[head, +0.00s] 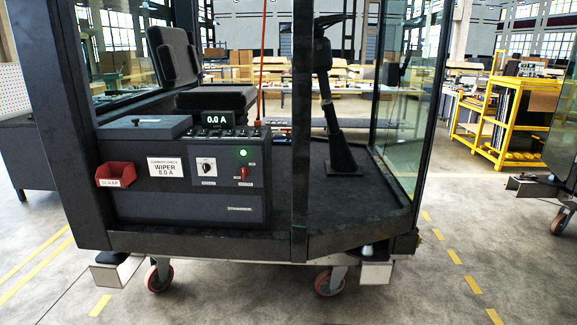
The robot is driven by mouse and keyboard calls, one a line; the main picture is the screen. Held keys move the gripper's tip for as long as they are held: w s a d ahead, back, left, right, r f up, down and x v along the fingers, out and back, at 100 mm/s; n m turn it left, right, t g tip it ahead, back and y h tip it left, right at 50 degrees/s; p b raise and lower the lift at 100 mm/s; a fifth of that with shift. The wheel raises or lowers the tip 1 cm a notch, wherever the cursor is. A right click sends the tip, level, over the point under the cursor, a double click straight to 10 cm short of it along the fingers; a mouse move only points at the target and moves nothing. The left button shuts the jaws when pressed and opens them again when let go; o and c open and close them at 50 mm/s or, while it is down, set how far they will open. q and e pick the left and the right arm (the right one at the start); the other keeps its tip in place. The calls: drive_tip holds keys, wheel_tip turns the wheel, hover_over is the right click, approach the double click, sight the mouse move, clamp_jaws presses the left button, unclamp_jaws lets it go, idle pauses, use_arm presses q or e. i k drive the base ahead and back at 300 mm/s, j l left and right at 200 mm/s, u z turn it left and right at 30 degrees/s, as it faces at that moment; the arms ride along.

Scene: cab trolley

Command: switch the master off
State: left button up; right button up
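The master switch (244,173) is a small red lever on the front of the dark grey control box (190,205) in the cab. Small labels sit around it, too small to read with certainty. A green lamp (243,153) glows just above it. To its left is a black rotary knob (206,167) on a white plate. A display (215,118) on top of the box reads 0.0 A. Neither of my grippers is in view, and nothing touches the switch.
A red scrap bin (115,174) hangs at the box's left, beside a white card (165,167) reading "WIPER 0.0 A". A dark cab post (301,130) stands right of the box. The cab sits on a wheeled trolley (240,247). The floor in front is clear.

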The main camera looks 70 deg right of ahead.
sight(244, 171)
drive_tip(key=z, duration=1.85)
